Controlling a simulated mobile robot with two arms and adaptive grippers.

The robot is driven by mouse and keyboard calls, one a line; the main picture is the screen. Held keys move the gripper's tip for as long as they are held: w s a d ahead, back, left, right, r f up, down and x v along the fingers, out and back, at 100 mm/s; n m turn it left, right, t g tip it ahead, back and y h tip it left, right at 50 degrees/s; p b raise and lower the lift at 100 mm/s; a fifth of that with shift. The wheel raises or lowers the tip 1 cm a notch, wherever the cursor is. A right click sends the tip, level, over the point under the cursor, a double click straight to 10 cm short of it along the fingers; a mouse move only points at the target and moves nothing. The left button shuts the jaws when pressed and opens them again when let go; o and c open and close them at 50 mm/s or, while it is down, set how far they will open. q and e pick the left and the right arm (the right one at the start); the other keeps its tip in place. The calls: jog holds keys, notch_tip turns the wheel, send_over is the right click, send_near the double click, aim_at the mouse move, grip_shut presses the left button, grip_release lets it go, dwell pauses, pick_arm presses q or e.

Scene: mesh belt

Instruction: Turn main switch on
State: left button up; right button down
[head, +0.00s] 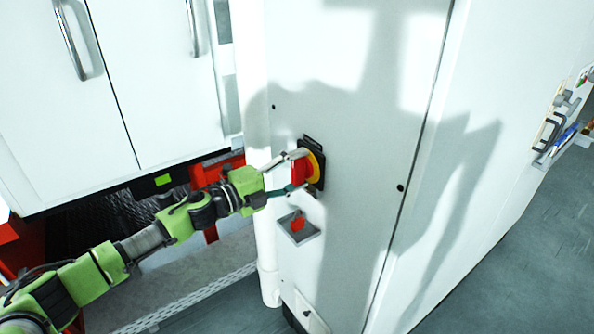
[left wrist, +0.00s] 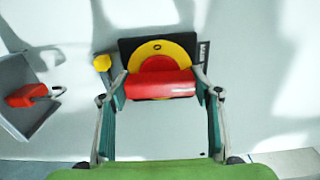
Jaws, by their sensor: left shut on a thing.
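The main switch is a red rotary handle (head: 300,172) on a yellow disc with a black backing plate (head: 314,145), mounted on the white cabinet. My left gripper (head: 290,174) reaches it from the left and is shut on the red handle. In the left wrist view, the red handle (left wrist: 160,84) lies crosswise between the two fingers of my left gripper (left wrist: 160,92), with one finger at each end. The yellow disc (left wrist: 160,50) shows above the handle. My right gripper is not in view.
Below the switch, a small grey holder (head: 300,232) on the cabinet carries a red item (head: 297,222). A white vertical pipe (head: 266,240) runs left of the cabinet (head: 350,110). White doors with handles (head: 160,60) stand at upper left. Open floor (head: 510,250) lies at right.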

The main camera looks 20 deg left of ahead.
pick_arm(q)
jog(key=o, duration=1.1)
jog(key=shift+s, duration=0.1)
jog(key=v, duration=1.2)
jog(key=shift+a+f, duration=0.1)
jog(key=shift+f, duration=0.05)
